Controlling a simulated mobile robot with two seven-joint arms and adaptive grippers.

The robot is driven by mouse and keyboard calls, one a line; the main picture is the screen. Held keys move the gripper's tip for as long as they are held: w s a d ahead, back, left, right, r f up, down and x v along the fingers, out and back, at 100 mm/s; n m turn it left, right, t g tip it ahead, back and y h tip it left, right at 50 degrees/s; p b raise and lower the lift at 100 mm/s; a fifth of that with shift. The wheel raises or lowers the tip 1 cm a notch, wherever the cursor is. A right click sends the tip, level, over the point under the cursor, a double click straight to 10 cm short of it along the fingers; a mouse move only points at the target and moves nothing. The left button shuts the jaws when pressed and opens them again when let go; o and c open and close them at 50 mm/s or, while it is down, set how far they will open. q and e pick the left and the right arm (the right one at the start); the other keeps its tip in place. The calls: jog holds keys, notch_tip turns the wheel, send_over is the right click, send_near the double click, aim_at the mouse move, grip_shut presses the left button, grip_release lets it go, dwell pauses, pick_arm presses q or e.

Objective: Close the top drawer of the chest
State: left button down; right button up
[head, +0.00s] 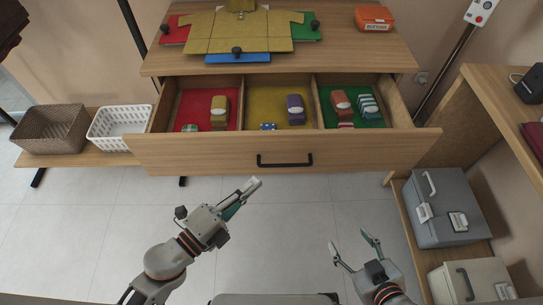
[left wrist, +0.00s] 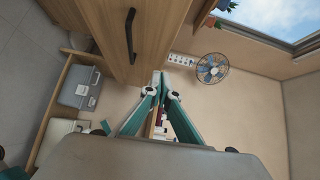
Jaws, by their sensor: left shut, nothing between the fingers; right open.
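The chest (head: 345,57) stands ahead of me with its top drawer (head: 212,157) pulled out toward me. The drawer front has a black bar handle (head: 284,160), which also shows in the left wrist view (left wrist: 130,36). Inside are red, yellow and green lined compartments holding small folded or rolled cloth items. My left gripper (head: 253,185) is shut and empty, in front of and below the drawer front, left of the handle; it also shows in the left wrist view (left wrist: 163,82). My right gripper (head: 348,250) is open and empty, lower right, apart from the drawer.
A yellow shirt (head: 238,32) lies on coloured boards on the chest top, near an orange box (head: 374,18). A brown basket (head: 50,130) and a white basket (head: 119,127) stand left on a low shelf. Grey bins (head: 445,205) and a wooden table stand right. The floor between is clear.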

pick_arm(q)
send_near(290, 140)
jog(key=d, duration=0.4)
jog(key=w, duration=0.3)
jog(key=shift+w+f+m, duration=0.15)
jog(key=shift+m, duration=0.15)
jog(key=shift+w, duration=0.45)
pick_arm(e)
jog(key=shift+s, duration=0.15)
pick_arm(q)
jog(key=shift+w, duration=0.1)
